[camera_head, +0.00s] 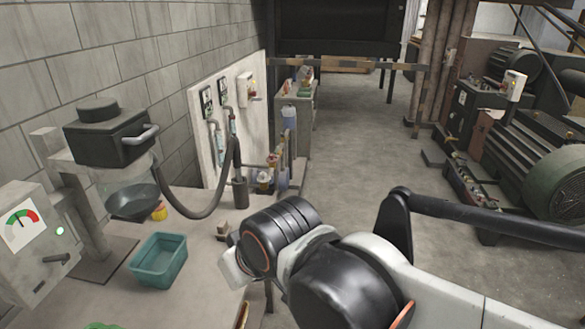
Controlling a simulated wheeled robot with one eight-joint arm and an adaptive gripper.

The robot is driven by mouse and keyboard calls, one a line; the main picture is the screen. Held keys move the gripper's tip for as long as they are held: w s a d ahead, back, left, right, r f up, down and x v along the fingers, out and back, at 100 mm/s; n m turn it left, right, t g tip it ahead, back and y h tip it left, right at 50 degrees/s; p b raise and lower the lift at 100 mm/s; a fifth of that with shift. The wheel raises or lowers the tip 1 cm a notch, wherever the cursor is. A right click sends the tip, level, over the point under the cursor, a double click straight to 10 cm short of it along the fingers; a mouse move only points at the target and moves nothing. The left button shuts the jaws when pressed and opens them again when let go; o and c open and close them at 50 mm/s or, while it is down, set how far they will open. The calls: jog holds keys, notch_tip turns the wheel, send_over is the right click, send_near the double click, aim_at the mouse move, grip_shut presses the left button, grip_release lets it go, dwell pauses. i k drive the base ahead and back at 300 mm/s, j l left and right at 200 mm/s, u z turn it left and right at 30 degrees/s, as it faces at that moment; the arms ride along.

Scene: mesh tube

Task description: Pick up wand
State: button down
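I cannot make out a wand for certain in the head view. A thin yellow-brown item (242,316) shows only in part at the table's right edge, beside my arm, and I cannot tell what it is. My arm reaches in from the lower right, and its wrist end is over the right edge of the workbench (190,230). The fingers of my gripper do not show; my own arm links hide that area.
A black hose (205,212) curves behind. Motors (540,150) stand right; the middle floor (350,150) is clear.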

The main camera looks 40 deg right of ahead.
aim_at(236, 158)
jog(key=z, duration=0.65)
jog(key=u, duration=1.75)
jog(key=z, duration=1.75)
jog(key=i+l+u, duration=0.1)
jog(key=i+l, duration=0.5)
jog(key=i, duration=0.15)
jog(key=i+l+u, duration=0.15)
jog(key=i+l, duration=0.5)
jog(key=i, duration=0.1)
